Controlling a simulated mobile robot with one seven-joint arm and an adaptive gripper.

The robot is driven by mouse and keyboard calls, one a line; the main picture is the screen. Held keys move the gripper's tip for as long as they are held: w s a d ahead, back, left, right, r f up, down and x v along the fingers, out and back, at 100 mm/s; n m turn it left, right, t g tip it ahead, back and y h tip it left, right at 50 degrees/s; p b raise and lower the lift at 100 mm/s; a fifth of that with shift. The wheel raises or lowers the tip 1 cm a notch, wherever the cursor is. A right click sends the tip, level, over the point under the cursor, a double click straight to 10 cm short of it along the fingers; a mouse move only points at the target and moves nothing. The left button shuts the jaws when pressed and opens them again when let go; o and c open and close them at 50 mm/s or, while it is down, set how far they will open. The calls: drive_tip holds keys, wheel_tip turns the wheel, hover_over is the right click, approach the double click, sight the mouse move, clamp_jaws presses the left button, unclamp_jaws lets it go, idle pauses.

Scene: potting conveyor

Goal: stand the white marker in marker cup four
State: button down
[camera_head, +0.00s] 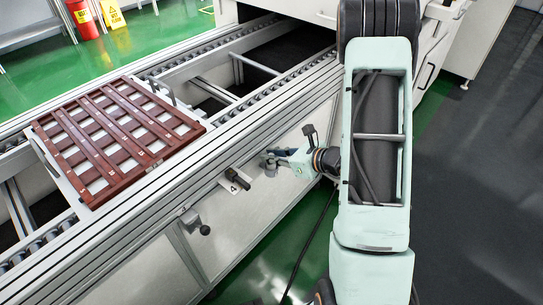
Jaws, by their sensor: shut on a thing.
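My gripper (270,163) is small in the head view, at the end of my pale green wrist, beside the conveyor's near side wall. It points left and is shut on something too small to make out. I cannot make out the white marker in this view. I see no marker cups here, so marker cup four cannot be placed.
A brown slatted rack (85,142) lies on the roller conveyor (152,188) at the left. Dark fittings (238,178) stick out from the conveyor's side, left of my gripper. A red bin (83,20) and yellow sign (112,14) stand behind. Dark floor (475,190) at right is clear.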

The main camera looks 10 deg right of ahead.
drive_tip(key=shift+f, duration=0.15)
drive_tip(key=c, duration=1.9)
unclamp_jaws()
drive_tip(key=shift+r, duration=0.2)
drive_tip(key=p+v, duration=0.2)
drive_tip(key=v, duration=1)
